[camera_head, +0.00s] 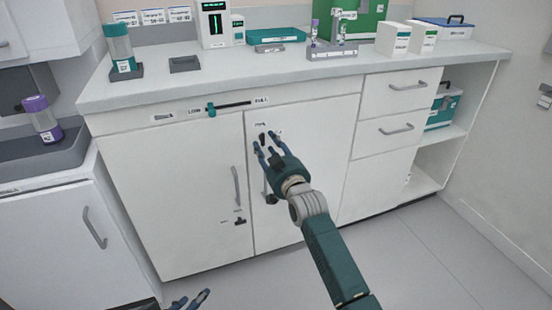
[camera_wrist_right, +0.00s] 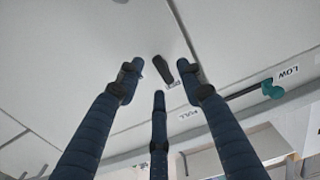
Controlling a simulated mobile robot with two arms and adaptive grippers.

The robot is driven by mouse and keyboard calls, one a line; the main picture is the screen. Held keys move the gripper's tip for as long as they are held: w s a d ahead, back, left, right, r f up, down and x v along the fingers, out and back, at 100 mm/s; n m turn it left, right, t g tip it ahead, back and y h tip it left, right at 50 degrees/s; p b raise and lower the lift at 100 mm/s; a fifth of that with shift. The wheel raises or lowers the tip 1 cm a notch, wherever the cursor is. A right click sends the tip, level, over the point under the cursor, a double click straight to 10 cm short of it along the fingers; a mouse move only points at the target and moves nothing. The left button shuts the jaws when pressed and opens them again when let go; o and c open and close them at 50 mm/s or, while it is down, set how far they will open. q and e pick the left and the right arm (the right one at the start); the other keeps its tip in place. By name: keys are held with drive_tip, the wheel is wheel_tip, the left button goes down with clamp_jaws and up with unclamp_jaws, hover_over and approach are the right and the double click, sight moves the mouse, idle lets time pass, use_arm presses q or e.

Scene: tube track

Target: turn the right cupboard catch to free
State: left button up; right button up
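The right cupboard catch is a small black lever (camera_head: 262,137) high on the right cupboard door (camera_head: 310,130), with small labels beside it. My right gripper (camera_head: 265,145) is in front of that door, its blue fingers spread just below the catch. In the right wrist view, the black catch (camera_wrist_right: 188,71) shows between the spread fingertips of my right gripper (camera_wrist_right: 165,80). I see nothing held, and cannot tell whether a finger touches the catch. My left gripper (camera_head: 190,301) shows only fingertips at the bottom edge, set apart and empty.
The left cupboard door (camera_head: 180,180) has a grey handle (camera_head: 236,186) and its own black catch (camera_head: 240,221) low down. A teal slider (camera_head: 211,110) marked LOW and FULL sits above the doors. The counter (camera_head: 220,80) overhangs them. Drawers (camera_head: 395,93) are on the right.

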drive_tip(key=v, duration=1)
drive_tip(key=shift+s, duration=0.35)
drive_tip(key=shift+d, duration=0.1)
